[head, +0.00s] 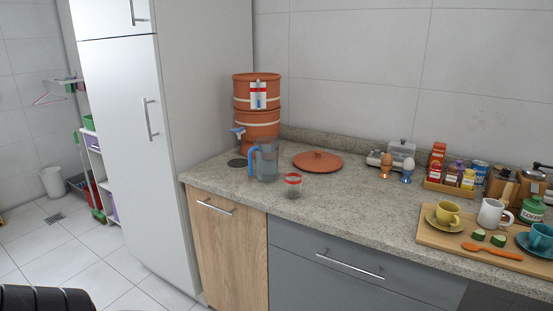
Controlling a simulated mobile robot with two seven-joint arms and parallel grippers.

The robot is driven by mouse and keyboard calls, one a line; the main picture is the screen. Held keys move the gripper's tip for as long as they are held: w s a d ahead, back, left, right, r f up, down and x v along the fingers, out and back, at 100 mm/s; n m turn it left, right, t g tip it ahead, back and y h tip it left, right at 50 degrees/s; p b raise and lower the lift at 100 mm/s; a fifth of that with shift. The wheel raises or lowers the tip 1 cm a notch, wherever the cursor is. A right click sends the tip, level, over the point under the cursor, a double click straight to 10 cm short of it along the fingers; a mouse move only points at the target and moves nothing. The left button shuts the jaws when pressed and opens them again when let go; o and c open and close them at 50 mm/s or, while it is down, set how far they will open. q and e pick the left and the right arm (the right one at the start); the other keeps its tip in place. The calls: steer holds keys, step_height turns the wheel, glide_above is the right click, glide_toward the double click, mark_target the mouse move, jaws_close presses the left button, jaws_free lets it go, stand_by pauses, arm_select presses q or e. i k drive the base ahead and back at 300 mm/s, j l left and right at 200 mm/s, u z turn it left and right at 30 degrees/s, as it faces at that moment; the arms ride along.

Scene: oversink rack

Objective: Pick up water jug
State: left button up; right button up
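The water jug (267,163) is a clear grey-blue jug with a blue handle on its left side. It stands upright on the stone counter (345,200), in front of the terracotta water filter (257,125). The filter has a small blue tap at its lower left, near the jug's handle. Neither of my gripper's fingertips shows in the head view. A black ribbed part in the bottom left corner seems to be mine, and nothing of mine touches the jug.
A glass with a red band (293,185) stands close at the jug's front right. A terracotta lid (317,161) lies behind it. A tall white cabinet (150,130) rises left of the counter. A wooden tray (431,237) with cups is at the right. The counter's middle is clear.

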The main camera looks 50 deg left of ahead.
mark_target(266, 150)
steer(key=u, duration=1.6)
steer(key=i+j, duration=0.3)
